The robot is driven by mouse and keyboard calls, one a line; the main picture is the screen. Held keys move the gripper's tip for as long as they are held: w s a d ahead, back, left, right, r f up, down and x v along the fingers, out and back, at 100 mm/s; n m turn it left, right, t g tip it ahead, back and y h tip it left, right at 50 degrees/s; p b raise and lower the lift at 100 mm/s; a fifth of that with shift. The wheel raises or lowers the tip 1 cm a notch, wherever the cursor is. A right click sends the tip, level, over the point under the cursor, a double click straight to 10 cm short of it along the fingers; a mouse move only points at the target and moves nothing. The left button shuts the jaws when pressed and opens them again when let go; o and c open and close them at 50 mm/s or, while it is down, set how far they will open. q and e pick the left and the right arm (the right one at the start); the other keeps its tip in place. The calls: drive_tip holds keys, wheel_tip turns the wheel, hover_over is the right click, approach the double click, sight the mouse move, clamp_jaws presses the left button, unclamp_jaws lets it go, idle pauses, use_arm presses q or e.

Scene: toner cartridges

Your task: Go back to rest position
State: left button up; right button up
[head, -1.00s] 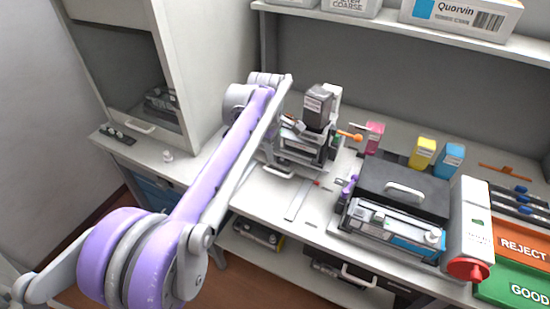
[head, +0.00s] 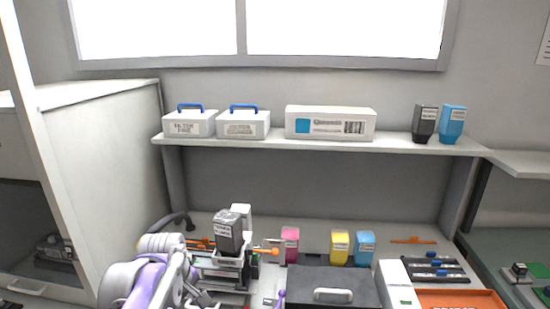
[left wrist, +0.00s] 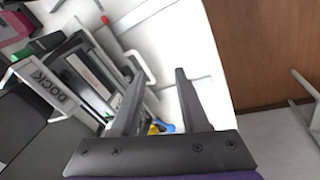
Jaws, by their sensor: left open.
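My left arm (head: 155,280) shows at the lower left of the head view. Its gripper is hidden there or below the frame. In the left wrist view my left gripper (left wrist: 158,82) has its two dark fingers apart with nothing between them. A station marked DOCK (left wrist: 50,85) lies to the left of the fingers. In the head view a dark toner container (head: 228,232) sits on that station, just right of my arm. My right gripper is in neither view.
Pink (head: 290,245), yellow (head: 340,246) and blue (head: 364,247) containers stand along the bench back. A black-lidded unit (head: 325,287) is in front. A shelf (head: 390,142) above holds boxes and two bottles. A cabinet (head: 100,170) stands at left.

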use_arm(q)
drive_tip(key=s+d+f+m, duration=0.1)
drive_tip(key=s+f+m, duration=0.2)
drive_tip(key=s, duration=0.4)
drive_tip(key=s+d+f+m+t+p, duration=0.1)
drive_tip(key=s+f+m, duration=0.2)
drive_tip(key=s+m, duration=0.2)
drive_tip(key=s+d+f+m+t, duration=0.1)
drive_tip(key=s+f+m, duration=0.3)
drive_tip(key=s, duration=0.5)
drive_tip(key=shift+d+m, duration=0.3)
drive_tip(key=shift+s+r, duration=0.1)
